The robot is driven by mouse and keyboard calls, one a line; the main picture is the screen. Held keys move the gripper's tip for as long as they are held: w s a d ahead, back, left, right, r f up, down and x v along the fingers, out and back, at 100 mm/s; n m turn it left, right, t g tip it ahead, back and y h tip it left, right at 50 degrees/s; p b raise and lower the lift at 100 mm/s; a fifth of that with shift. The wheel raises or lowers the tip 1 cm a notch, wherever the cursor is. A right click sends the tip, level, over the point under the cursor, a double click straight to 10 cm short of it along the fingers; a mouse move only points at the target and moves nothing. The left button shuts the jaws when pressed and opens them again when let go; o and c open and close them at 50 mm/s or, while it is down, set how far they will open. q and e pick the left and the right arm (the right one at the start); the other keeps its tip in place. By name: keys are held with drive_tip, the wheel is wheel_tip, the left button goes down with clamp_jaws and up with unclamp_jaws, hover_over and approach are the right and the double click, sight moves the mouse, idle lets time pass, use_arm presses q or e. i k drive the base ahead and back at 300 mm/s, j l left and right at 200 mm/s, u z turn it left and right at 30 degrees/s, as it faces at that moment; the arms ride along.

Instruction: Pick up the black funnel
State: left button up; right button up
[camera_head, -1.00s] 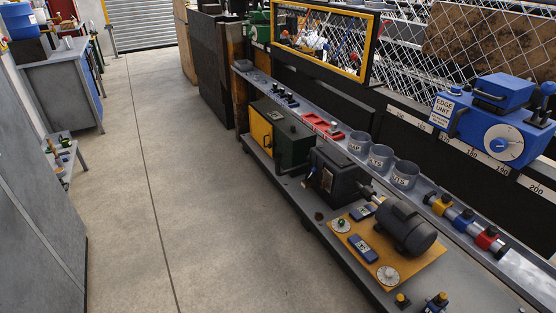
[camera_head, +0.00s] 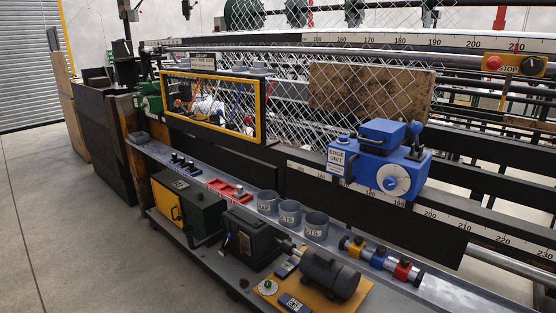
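I cannot make out a black funnel in the head view. Neither of my grippers is in view. The nearest part of the scene is a chain-link weaving machine with a narrow grey shelf (camera_head: 222,180) along its front. On that shelf stand three grey cups (camera_head: 290,212) with labels, a red tray (camera_head: 229,190) and several small black items (camera_head: 183,163). A small dark object (camera_head: 244,283) lies on the lower ledge, too small to identify.
A blue edge unit (camera_head: 378,162) sits on the machine rail. Below the shelf are a green and yellow box (camera_head: 188,207), a black gearbox (camera_head: 250,238) and a dark motor (camera_head: 330,273) on a yellow plate. Concrete floor (camera_head: 45,200) is clear at the left.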

sight(189, 233)
drive_tip(key=i+j+z, duration=0.45)
drive_tip(key=j, duration=0.25)
drive_tip(key=j+z, duration=0.25)
drive_tip(key=i+j+z, duration=0.2)
drive_tip(key=j, duration=0.35)
